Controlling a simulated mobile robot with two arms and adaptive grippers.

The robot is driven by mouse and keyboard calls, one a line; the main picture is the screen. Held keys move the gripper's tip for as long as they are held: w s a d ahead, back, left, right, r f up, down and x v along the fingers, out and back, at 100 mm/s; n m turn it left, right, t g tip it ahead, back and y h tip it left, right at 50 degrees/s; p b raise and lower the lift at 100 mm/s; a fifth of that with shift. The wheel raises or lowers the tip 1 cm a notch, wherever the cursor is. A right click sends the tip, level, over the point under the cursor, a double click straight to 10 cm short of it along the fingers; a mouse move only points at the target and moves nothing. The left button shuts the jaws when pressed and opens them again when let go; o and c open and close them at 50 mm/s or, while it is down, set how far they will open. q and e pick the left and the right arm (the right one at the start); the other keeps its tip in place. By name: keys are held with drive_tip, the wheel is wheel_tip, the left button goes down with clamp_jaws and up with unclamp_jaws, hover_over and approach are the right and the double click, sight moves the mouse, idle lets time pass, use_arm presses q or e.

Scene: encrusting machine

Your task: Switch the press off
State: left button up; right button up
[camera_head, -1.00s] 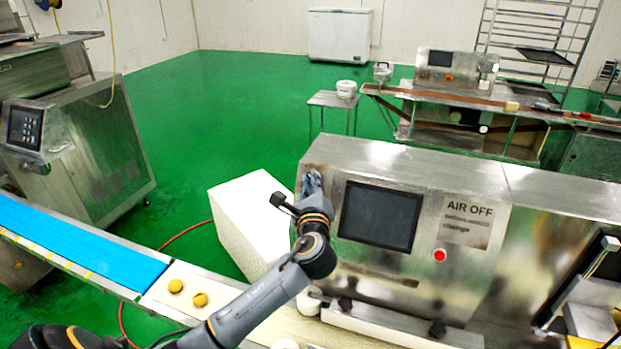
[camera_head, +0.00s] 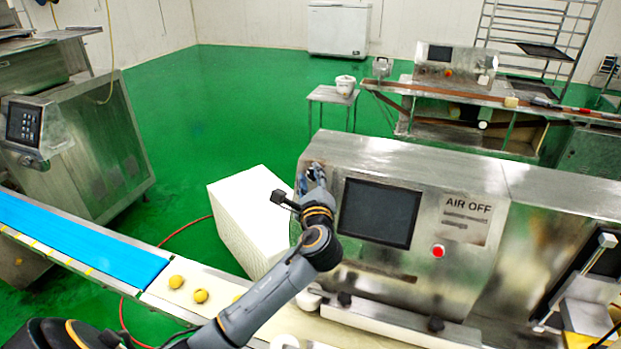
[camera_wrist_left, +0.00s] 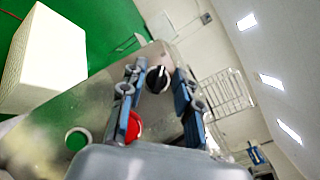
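The press (camera_head: 430,270) is a steel machine with a dark screen, a red button (camera_head: 438,251) and an "AIR OFF" sign (camera_head: 467,215). My left gripper (camera_head: 312,178) is at the upper left of its front face and covers what lies behind it. In the left wrist view, a black rotary knob (camera_wrist_left: 157,79) with a white mark sits on the steel panel. The fingers of my left gripper (camera_wrist_left: 158,92) are open, one on either side of the knob. I cannot tell whether they touch it. A red knob (camera_wrist_left: 134,126) shows by the left finger. My right gripper is not in view.
A white block (camera_head: 240,205) stands on the green floor left of the press. A conveyor with a blue belt (camera_head: 80,240) and several yellow dough balls (camera_head: 176,281) runs in front. Another steel machine (camera_head: 85,140) stands at the left. Open floor lies behind.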

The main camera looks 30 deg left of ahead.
use_arm(q)
drive_tip(key=shift+s, duration=0.1)
drive_tip(key=shift+s+d+f, duration=0.1)
drive_tip(key=shift+s+d, duration=0.1)
drive_tip(key=shift+d, duration=0.1)
drive_tip(key=v, duration=1.1)
drive_tip(key=shift+s, duration=0.1)
